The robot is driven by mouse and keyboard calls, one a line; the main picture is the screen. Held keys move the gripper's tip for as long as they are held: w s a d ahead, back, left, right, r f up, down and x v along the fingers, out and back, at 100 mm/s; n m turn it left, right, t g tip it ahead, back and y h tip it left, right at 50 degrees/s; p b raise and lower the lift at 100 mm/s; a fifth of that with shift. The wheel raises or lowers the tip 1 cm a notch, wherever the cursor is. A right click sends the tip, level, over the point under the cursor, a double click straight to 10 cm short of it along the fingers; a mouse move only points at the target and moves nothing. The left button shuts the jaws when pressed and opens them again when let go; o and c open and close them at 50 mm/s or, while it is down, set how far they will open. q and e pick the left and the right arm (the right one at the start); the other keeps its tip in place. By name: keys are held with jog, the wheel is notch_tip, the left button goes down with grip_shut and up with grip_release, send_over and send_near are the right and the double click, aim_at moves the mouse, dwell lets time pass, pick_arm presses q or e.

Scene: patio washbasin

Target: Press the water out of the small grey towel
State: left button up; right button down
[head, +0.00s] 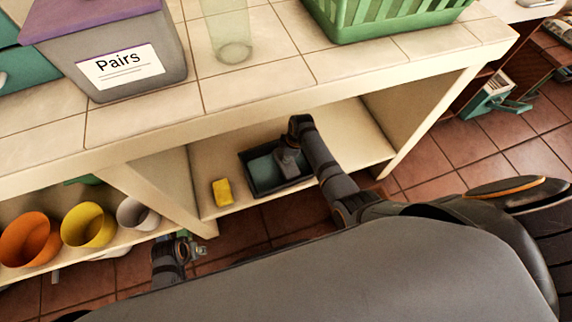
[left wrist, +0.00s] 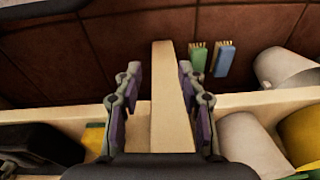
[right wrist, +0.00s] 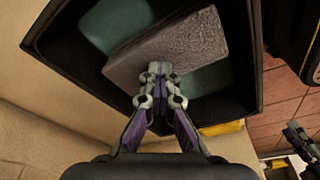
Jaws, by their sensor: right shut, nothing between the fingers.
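The small grey towel (right wrist: 185,42) is a thick folded slab in a black tray (head: 249,161) on the shelf under the counter. In the right wrist view it lies tilted across the tray (right wrist: 248,35) over a teal surface (right wrist: 207,82), which may be water or another item. In the head view my arm partly hides the towel. My right gripper (right wrist: 158,72) is shut and empty, its fingertips at the towel's near edge; I cannot tell whether they press on it. My left gripper (left wrist: 157,85) is open, in front of the shelf's upright divider (left wrist: 172,100).
A yellow block (head: 222,192) stands left of the tray. The counter above carries a grey bin (head: 115,50), a clear glass (head: 231,35) and a green basket (head: 385,18).

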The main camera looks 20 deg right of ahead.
jog(key=shift+s+f, duration=0.35)
jog(key=r+p, duration=0.3)
jog(key=shift+w+r, duration=0.1)
jog(key=shift+w, duration=0.2)
jog(key=p+v, duration=0.2)
jog(key=p, duration=0.1)
jog(key=shift+w+a+r, duration=0.1)
jog(key=shift+a+r, duration=0.05)
jog(key=shift+r, duration=0.15)
pick_arm(q)
jog(key=s+a+f+p, duration=0.3)
jog(key=s+f, duration=0.6)
jog(key=s, duration=0.3)
jog(key=shift+f, duration=0.15)
pick_arm(e)
jog(key=v, duration=0.2)
jog(key=shift+w+a+r, duration=0.1)
jog(key=shift+a+r, duration=0.1)
jog(key=shift+r, duration=0.15)
pick_arm(q)
jog(key=shift+a, duration=0.1)
